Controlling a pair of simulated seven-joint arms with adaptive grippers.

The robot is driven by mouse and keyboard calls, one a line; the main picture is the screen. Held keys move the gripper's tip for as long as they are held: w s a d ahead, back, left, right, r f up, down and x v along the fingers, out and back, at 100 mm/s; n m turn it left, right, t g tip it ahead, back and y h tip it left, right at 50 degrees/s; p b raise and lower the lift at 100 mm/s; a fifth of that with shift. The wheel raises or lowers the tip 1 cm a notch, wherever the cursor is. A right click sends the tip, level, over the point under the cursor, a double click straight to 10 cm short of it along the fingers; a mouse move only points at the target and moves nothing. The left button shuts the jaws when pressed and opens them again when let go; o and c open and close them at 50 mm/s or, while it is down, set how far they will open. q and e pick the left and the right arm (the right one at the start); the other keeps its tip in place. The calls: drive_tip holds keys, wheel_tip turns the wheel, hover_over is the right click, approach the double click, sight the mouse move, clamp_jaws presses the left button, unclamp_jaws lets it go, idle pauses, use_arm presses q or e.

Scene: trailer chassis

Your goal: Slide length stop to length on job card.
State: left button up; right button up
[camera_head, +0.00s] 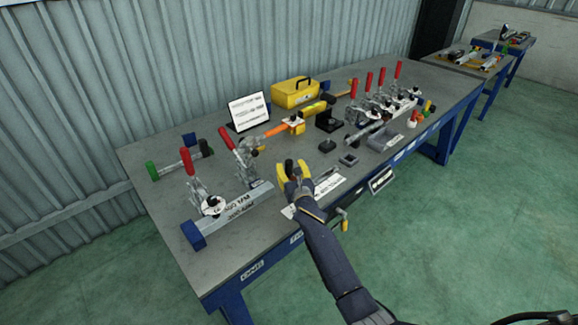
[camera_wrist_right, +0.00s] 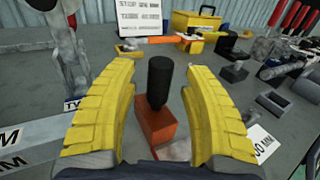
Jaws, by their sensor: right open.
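A red-orange block (camera_wrist_right: 157,128) with an upright black knob (camera_wrist_right: 160,82), apparently the length stop, shows in the right wrist view. My right gripper (camera_wrist_right: 160,105) is open, with its yellow fingers on either side of the knob and gaps showing on both sides. In the head view my right gripper (camera_head: 293,172) is over the front middle of the bench and largely hides the block. The job card (camera_head: 249,111) is a white printed panel standing at the back; it also shows in the right wrist view (camera_wrist_right: 145,17). My left gripper is not in view.
A metal rail with a blue end (camera_head: 193,235) and red-handled clamps (camera_head: 187,162) stands left of my gripper. A yellow toolbox (camera_head: 295,92) and several more clamps stand behind on the grey bench (camera_head: 180,136).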

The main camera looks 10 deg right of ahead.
drive_tip(key=shift+w, duration=0.85)
drive_tip(key=shift+c, duration=0.4)
clamp_jaws()
drive_tip(key=shift+a, duration=0.1)
